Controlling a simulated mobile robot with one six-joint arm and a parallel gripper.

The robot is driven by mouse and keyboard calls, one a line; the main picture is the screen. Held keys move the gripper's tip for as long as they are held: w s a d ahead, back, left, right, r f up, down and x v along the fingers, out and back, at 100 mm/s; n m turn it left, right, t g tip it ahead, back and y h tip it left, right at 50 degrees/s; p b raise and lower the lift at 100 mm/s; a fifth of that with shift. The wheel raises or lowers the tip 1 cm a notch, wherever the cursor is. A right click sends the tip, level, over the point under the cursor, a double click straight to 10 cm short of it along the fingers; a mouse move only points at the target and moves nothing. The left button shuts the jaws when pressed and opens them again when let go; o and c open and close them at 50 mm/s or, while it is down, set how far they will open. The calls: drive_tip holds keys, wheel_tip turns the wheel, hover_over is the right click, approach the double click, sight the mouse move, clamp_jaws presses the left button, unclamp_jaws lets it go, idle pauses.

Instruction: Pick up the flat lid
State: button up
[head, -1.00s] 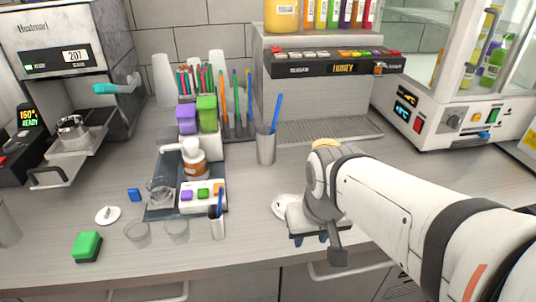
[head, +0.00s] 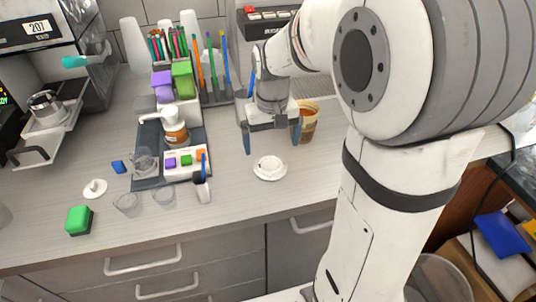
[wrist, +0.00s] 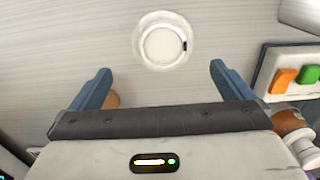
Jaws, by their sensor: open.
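A white round lid (head: 270,168) lies on the counter near its front edge, right of the small cups in the head view. It also shows in the wrist view (wrist: 164,41), lying flat with a dark mark on its rim. My gripper (head: 272,140) is open and empty, pointing down above and behind the lid in the head view. In the wrist view the lid is beyond the gap between the blue fingertips (wrist: 160,72), with no finger touching it. A smaller white disc with a knob (head: 95,188) lies at the left.
A brown-filled cup (head: 310,122) stands just right of my gripper. A dark tray (head: 148,184) with a pump bottle (head: 174,127) and a button box (head: 185,163) is at the left. A green block (head: 79,220) lies front left. The counter around the lid is clear.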

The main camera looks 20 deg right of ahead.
sight(271, 163)
drive_tip(key=f, duration=0.3)
drive_tip(key=s+f, duration=0.1)
drive_tip(key=f, duration=0.1)
drive_tip(key=shift+a+f, duration=0.25)
drive_tip(key=shift+f, duration=0.05)
drive_tip(key=shift+w+f, duration=0.1)
drive_tip(key=shift+f, duration=0.2)
drive_tip(key=shift+c, duration=0.2)
drive_tip(key=c, duration=0.9)
